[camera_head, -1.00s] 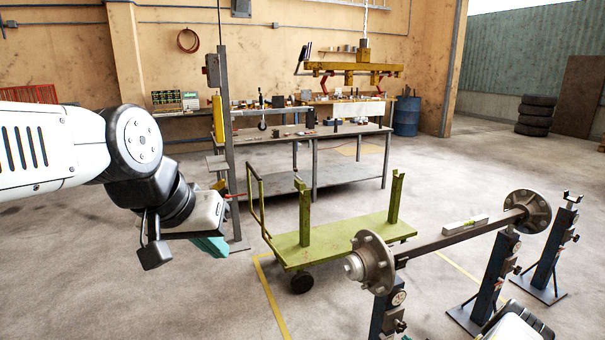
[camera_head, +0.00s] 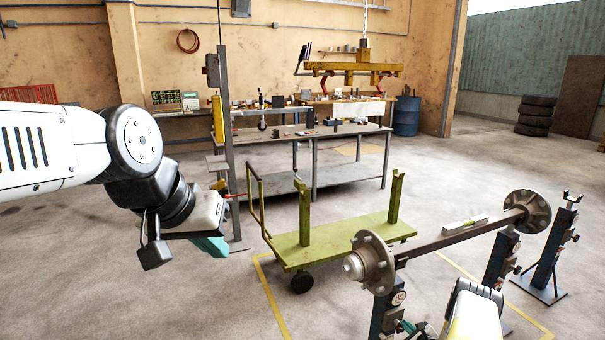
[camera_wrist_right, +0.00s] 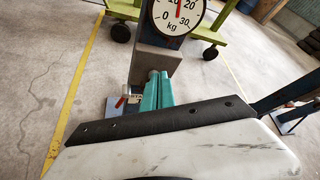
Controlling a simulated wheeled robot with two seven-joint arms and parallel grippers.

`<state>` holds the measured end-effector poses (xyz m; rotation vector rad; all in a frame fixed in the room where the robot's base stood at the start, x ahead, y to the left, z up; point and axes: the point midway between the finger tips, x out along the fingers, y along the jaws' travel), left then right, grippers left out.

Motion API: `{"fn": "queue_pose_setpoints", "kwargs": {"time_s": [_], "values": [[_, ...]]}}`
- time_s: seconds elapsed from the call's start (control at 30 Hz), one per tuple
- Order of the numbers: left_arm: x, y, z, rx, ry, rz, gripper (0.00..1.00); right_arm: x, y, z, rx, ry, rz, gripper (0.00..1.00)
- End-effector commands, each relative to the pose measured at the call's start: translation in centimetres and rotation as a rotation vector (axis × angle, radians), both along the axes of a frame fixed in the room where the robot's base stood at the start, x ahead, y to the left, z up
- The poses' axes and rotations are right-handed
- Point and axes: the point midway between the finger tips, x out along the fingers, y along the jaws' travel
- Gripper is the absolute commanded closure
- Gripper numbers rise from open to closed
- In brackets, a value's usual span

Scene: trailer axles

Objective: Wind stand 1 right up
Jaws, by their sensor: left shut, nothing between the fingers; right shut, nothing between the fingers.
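The nearest blue stand (camera_head: 379,318), with a round dial (camera_head: 398,298), is under the near hub of the axle (camera_head: 430,247). In the right wrist view, its dial (camera_wrist_right: 182,14) has a red needle near the top of the scale. A partly hidden label (camera_wrist_right: 137,93) is on the stand; its number cannot be read. My right gripper (camera_wrist_right: 158,82) is shut, its teal fingers in front of the lower stand beside a red-tipped lever (camera_wrist_right: 120,101). Contact cannot be judged. It also shows at the head view's bottom (camera_head: 412,328). My left gripper (camera_head: 214,246) is shut and empty, far left.
Two more blue stands (camera_head: 497,262) (camera_head: 551,254) are at the right. A green cart (camera_head: 340,240) is behind the axle. Open floor lies left of the yellow line (camera_head: 271,300).

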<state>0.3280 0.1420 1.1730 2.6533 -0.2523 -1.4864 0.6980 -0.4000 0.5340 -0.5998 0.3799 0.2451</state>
Motion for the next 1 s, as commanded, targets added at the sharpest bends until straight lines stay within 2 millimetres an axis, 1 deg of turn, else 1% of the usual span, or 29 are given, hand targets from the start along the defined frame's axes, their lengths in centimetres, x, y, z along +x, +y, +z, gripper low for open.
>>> {"fn": "queue_pose_setpoints", "kwargs": {"time_s": [0.1,0.23,1.0], "values": [[0.0,0.0,0.0,0.0,0.0,0.0,1.0,0.73,0.36,0.03,0.001,-0.001,0.0,1.0],[0.0,0.0,0.0,0.0,0.0,0.0,1.0,1.03,0.47,0.01,0.001,0.0,0.0,1.0],[0.0,0.0,0.0,0.0,0.0,0.0,1.0,0.99,0.46,-0.36,0.001,0.002,0.0,1.0]]}}
